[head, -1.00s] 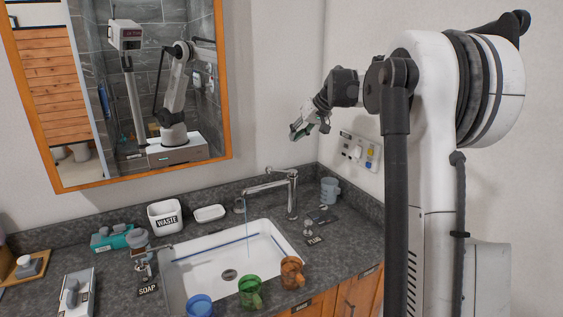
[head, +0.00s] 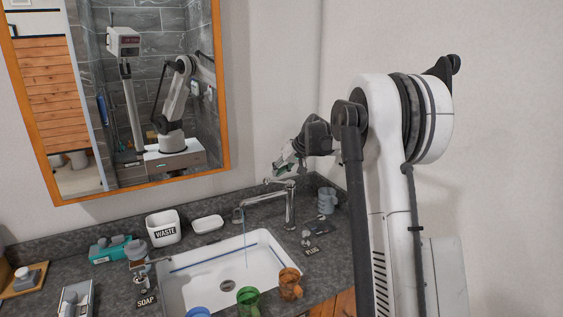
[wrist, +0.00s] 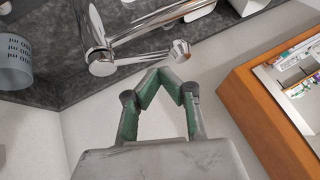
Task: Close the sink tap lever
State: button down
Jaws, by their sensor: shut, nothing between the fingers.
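The chrome sink tap (head: 290,208) stands at the back right of the white sink, and a thin stream of water (head: 245,245) falls from its spout. Its lever (head: 279,182) sits on top of the column and points left with a small knob at its end. In the wrist view the lever (wrist: 145,57) ends in its knob just beyond my fingertips. My gripper (head: 280,172) is just above the lever in the head view. In the wrist view my gripper (wrist: 167,74) has its green-padded fingers shut and empty. Whether it touches the knob I cannot tell.
A grey-blue cup (head: 326,201) stands right of the tap; it also shows in the wrist view (wrist: 14,62). Green (head: 248,301) and orange (head: 290,284) mugs stand at the sink's front edge. A mirror hangs above.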

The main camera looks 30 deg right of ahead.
aim_at(274, 181)
jog(key=shift+a+f, duration=0.15)
jog(key=shift+f, duration=0.4)
jog(key=shift+s, duration=0.1)
jog(key=shift+f, duration=0.1)
jog(key=shift+s+a+f+b, duration=0.15)
jog(key=shift+a+f+b, duration=0.3)
jog(key=shift+f+b, duration=0.4)
jog(key=shift+r, duration=0.2)
